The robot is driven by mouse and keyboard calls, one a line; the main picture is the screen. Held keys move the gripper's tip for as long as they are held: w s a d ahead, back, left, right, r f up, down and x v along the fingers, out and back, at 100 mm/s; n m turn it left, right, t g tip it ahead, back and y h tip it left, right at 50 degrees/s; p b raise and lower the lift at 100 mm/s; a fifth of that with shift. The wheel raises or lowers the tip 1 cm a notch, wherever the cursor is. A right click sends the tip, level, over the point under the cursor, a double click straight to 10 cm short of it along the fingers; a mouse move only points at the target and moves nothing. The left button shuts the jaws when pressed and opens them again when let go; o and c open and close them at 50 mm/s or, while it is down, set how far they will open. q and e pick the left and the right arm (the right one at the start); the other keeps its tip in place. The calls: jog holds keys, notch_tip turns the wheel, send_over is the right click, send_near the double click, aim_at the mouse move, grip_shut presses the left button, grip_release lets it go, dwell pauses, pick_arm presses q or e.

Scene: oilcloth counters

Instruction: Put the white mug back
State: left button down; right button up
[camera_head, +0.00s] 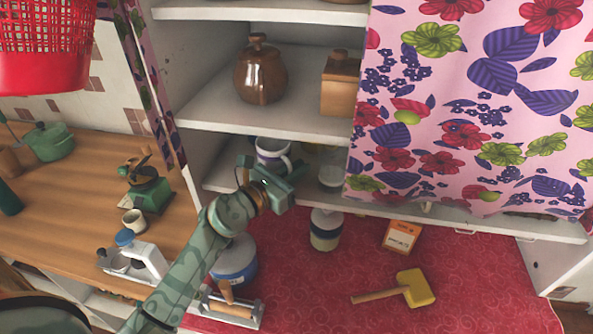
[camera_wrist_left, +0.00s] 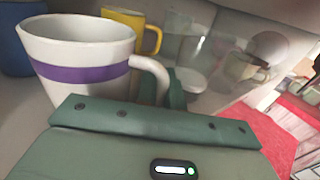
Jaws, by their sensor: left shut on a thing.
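The white mug (camera_head: 272,147) with a purple band is upright in the lower shelf compartment in the head view. In the left wrist view the mug (camera_wrist_left: 80,65) fills the left side, its handle toward the right. My left gripper (camera_head: 272,181) reaches into the front of this compartment and is shut on the mug's handle. In the left wrist view the green jaws (camera_wrist_left: 158,96) hide the lower handle and the mug's base, so I cannot tell whether it touches the shelf board. My right gripper is not in view.
A yellow mug (camera_wrist_left: 133,22) stands behind the white mug, and a blue mug (camera_wrist_left: 15,40) stands left of it. Glassware and a pale bowl (camera_head: 331,177) are to the right. The shelf board above and the floral curtain (camera_head: 470,100) bound the space.

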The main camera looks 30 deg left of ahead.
pick_arm(q)
jog(key=shift+f, duration=0.1)
jog(key=c, duration=1.5)
grip_release()
jog(key=shift+r, duration=0.2)
jog(key=shift+b+v, duration=0.95)
jog(key=shift+v, duration=5.1)
